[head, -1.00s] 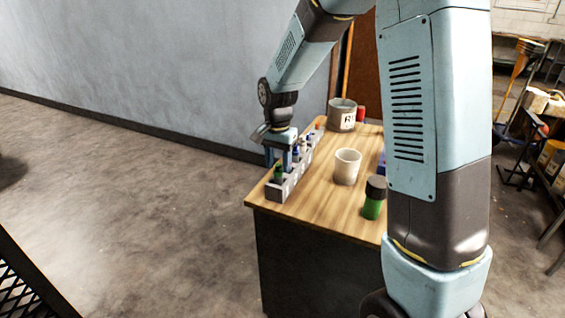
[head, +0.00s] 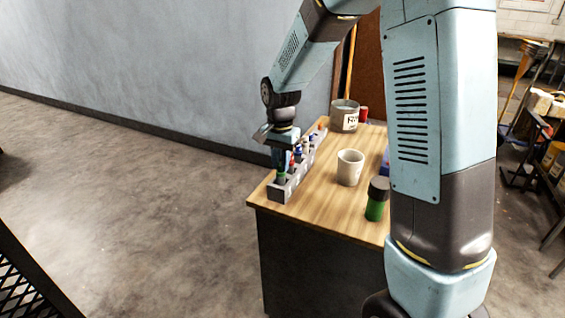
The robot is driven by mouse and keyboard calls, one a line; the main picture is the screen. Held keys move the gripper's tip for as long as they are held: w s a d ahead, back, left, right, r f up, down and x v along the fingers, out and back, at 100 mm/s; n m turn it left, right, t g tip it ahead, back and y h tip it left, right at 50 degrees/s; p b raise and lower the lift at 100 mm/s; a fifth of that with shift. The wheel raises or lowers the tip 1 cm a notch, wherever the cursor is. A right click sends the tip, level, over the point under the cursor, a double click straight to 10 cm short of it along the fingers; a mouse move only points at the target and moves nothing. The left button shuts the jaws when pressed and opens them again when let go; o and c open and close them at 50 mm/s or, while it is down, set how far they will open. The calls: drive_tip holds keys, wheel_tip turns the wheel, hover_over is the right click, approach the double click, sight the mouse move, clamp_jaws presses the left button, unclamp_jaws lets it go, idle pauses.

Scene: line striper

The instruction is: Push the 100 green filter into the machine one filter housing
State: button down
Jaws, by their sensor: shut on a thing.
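The small green filter (head: 281,178) is at the near end of a grey rack (head: 281,193) on the wooden table. My gripper (head: 282,170) points down over that end of the rack and is shut on the green filter. The fingers hide most of the filter; only a bit of green shows below them. I cannot tell whether the filter is still fully seated in its slot. I cannot make out any number on it. I do not see the machine one filter housing in this view.
Several small blue, red and orange-topped items stand in the rack behind my gripper. A white cup (head: 349,168), a green jar with a dark lid (head: 376,199) and a grey can (head: 344,116) stand on the wooden table (head: 310,215).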

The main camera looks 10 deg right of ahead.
drive_tip(key=shift+r, duration=0.6)
drive_tip(key=shift+r, duration=3.4)
